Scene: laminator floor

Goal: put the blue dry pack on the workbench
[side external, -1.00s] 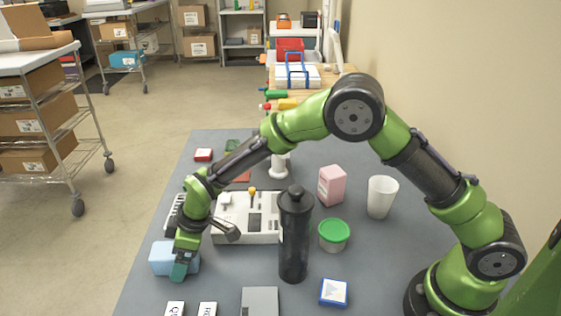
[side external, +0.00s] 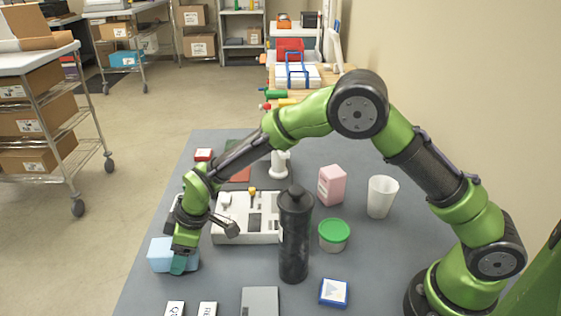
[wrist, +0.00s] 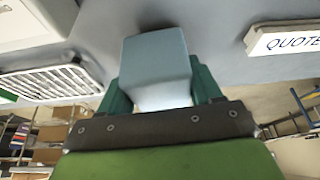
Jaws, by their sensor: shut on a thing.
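The light blue dry pack (side external: 160,254) is at the left edge of the grey workbench (side external: 215,282) in the side view. My gripper (side external: 178,266) is shut on it, with one teal fingertip showing on the pack's near side. In the wrist view the pack (wrist: 156,62) stands between the two teal fingers of my gripper (wrist: 160,88). The pack's underside is hidden, so I cannot tell whether it touches the bench.
A black bottle (side external: 294,240), a green-lidded tub (side external: 334,235), a white cup (side external: 382,196) and a pink carton (side external: 332,185) stand to the right. A white device (side external: 262,222) lies behind. Small signs (side external: 208,308) line the near edge.

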